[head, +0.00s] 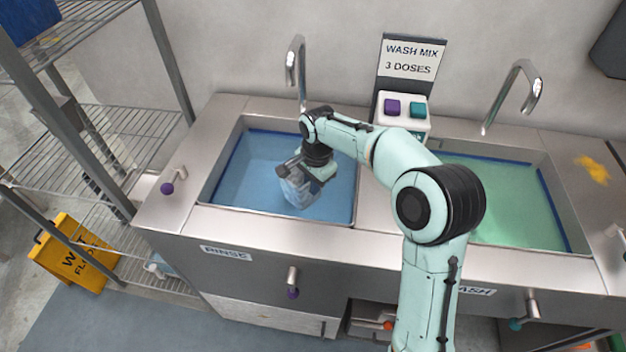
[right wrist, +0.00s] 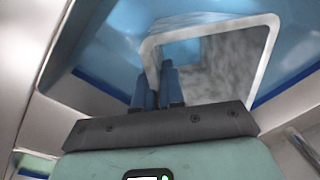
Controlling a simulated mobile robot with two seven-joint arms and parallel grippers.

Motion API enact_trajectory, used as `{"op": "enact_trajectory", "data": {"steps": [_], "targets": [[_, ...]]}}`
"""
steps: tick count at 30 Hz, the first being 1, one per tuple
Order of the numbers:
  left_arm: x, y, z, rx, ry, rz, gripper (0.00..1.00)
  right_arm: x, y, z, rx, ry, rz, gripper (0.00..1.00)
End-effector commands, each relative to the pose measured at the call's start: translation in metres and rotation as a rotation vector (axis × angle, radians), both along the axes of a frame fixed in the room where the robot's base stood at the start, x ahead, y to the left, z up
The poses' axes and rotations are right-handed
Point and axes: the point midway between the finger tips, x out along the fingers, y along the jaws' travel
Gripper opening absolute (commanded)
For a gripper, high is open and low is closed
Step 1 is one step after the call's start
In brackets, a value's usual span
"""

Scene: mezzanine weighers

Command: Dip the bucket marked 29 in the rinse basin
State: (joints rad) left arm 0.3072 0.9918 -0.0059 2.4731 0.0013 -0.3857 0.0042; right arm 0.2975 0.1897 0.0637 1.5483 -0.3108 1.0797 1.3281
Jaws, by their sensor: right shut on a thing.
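The rinse basin (head: 240,190) is the left sink, filled with blue water, with a RINSE label on its front. My right gripper (head: 298,180) reaches down into this basin and is shut on the rim of a clear bucket (head: 297,192). The bucket looks partly in the water. In the right wrist view the bucket's whitish rim (right wrist: 215,28) and cloudy inner wall show beyond the dark blue fingers (right wrist: 158,88), with blue water around it. No number on the bucket can be read. My left gripper is not in view.
The wash basin (head: 510,195) with green liquid is on the right. Between the basins stands a dispenser (head: 402,112) with purple and teal buttons under a WASH MIX 3 DOSES sign (head: 411,60). Taps (head: 294,65) rise behind. A wire rack (head: 110,140) and yellow floor sign (head: 72,250) are left.

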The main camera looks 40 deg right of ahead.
Motion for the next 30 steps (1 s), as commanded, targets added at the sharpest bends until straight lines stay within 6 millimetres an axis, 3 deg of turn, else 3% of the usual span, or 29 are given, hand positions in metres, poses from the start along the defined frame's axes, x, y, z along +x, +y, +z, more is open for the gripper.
{"op": "enact_trajectory", "data": {"steps": [8, 30], "targets": [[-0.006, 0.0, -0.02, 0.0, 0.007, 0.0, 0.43, 0.0, 0.0, -0.029, 0.0, -0.002, 0.0, 0.0], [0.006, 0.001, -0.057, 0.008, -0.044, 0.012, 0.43, 0.0, 0.0, -0.099, 0.0, -0.002, 0.0, 0.0]]}}
